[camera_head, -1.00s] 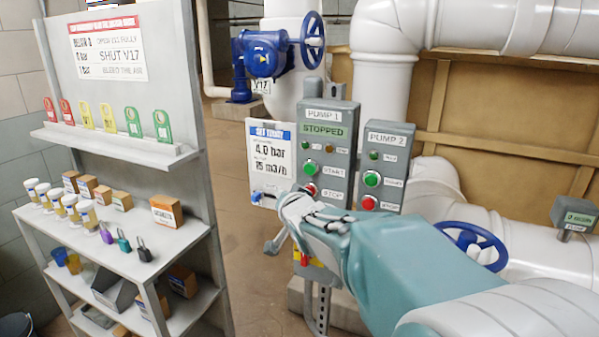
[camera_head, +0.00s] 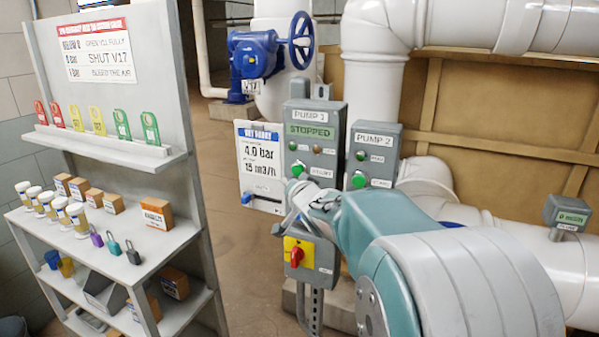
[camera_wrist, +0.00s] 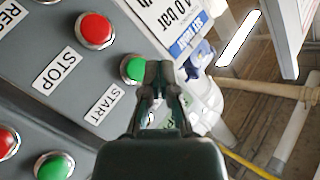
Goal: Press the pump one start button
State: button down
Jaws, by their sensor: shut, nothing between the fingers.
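The pump 1 panel (camera_head: 315,165) is a grey box; its display (camera_head: 310,132) reads STOPPED. Its green start button (camera_head: 298,168) shows just above my gripper (camera_head: 298,203). In the wrist view the green start button (camera_wrist: 133,69) is beside the START label, and the red stop button (camera_wrist: 94,30) is beside the STOP label. My gripper (camera_wrist: 158,66) is shut and empty, with its tips just right of the green button there. I cannot tell whether they touch it. In the head view my arm hides the panel's lower part.
The pump 2 panel (camera_head: 375,137) stands close on the right with its own green button (camera_head: 359,180). A set-today sign (camera_head: 260,152) is left of pump 1. A yellow plate with a red switch (camera_head: 296,255) is below. A shelf (camera_head: 165,240) stands at left.

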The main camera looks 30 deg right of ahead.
aim_at(292, 170)
jog(key=shift+w+d, duration=1.3)
jog(key=shift+d, duration=0.05)
jog(key=shift+a, duration=0.35)
jog(key=shift+d+r, duration=0.1)
jog(key=shift+d, duration=0.15)
jog(key=shift+w+d, duration=0.2)
jog(key=shift+w+d, duration=0.3)
jog(key=shift+d, duration=0.1)
dwell(0.8)
jog(key=shift+a, duration=0.1)
jog(key=shift+s+a, duration=0.55)
jog(key=shift+a, duration=0.05)
